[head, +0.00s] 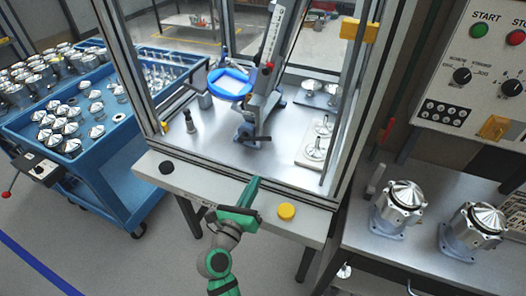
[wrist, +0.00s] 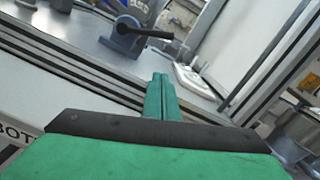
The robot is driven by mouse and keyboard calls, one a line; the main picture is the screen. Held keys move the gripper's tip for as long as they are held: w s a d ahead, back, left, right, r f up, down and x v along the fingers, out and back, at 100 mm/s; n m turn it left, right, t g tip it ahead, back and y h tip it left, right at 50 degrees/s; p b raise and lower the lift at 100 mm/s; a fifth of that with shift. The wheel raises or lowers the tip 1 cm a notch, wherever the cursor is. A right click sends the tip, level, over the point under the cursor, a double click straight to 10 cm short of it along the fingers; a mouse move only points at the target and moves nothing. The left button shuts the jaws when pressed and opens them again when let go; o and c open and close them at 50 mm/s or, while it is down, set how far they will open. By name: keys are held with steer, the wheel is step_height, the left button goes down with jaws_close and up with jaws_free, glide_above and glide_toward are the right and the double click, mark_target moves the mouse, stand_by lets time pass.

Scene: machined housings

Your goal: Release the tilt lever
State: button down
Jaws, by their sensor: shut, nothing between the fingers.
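The tilt lever (wrist: 150,32) is a black handle on a round black hub, set in a blue block (wrist: 118,42). In the wrist view it lies at the top, left of the fingertips, with its handle pointing right. In the head view the lever (head: 252,138) is small and dark, at the foot of the grey tilting column (head: 268,95) inside the framed cell. My gripper (head: 252,184) is green and shut, with nothing between the fingers. It is at the cell's front edge, apart from the lever. In the wrist view the closed fingers (wrist: 159,82) point toward the cell floor.
A blue ring fixture (head: 230,84) stands inside the cell. Metal parts lie on a pale plate (head: 302,150) to its right. Frame posts bound the opening. A black button (head: 166,167) and a yellow button (head: 286,211) sit on the front ledge. A blue cart (head: 95,150) stands left.

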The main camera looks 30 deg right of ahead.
mark_target(266, 169)
steer(key=shift+w+d, duration=0.1)
steer(key=x, duration=0.9)
steer(key=shift+d, duration=0.15)
steer(key=r, duration=0.1)
steer(key=w, duration=0.1)
steer(key=r, duration=0.1)
steer(key=shift+w+d+r, duration=0.1)
steer(key=shift+w+r, duration=0.15)
steer(key=shift+r, duration=0.1)
steer(key=shift+w+r, duration=0.2)
steer(key=shift+r, duration=0.3)
